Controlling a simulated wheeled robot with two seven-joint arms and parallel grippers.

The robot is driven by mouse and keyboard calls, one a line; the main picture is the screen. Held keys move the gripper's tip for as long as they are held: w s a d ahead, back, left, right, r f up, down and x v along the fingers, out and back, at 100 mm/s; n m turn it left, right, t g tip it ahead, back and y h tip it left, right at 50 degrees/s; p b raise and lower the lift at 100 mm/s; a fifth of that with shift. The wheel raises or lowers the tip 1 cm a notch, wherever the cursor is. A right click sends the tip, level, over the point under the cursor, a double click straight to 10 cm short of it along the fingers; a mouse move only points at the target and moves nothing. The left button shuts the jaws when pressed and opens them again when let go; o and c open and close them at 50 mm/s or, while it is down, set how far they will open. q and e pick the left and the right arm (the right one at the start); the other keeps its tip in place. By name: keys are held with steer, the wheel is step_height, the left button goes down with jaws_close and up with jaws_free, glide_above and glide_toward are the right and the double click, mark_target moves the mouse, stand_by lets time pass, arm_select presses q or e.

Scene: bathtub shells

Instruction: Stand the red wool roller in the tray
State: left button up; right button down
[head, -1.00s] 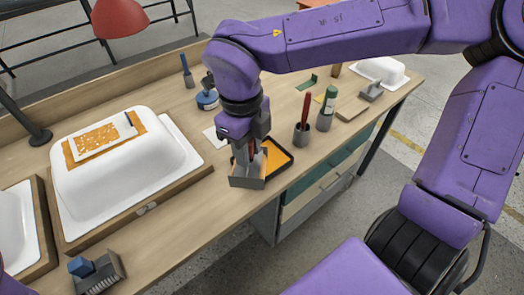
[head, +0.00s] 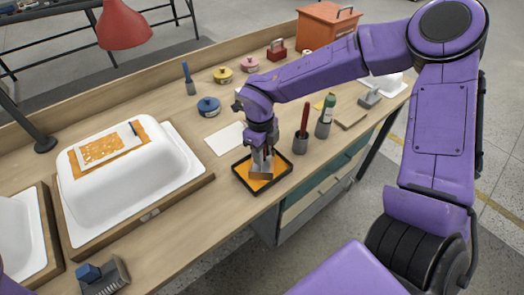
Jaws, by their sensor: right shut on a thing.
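The tray (head: 284,172) is a shallow black square with an orange floor, near the front edge of the bench. My right gripper (head: 262,157) points down over it and is shut on a grey-bodied thing, which I take to be the red wool roller (head: 260,174). Only its grey lower part shows clearly; the fingers hide the rest. It looks upright, low over or on the orange floor; I cannot tell whether it touches. My left gripper is out of view.
A cup with a red-handled tool (head: 303,130) and a cup with a green-topped bottle (head: 325,115) stand just right of the tray. A white tub shell (head: 120,165) lies to the left. Blue (head: 208,106), yellow (head: 223,75) and pink (head: 250,64) tins stand behind.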

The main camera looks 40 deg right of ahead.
steer(key=shift+f, duration=0.1)
steer(key=c, duration=0.8)
jaws_free()
steer(key=r, duration=1.2)
steer(key=shift+w+a+r, duration=0.15)
steer(key=shift+w+r, duration=0.05)
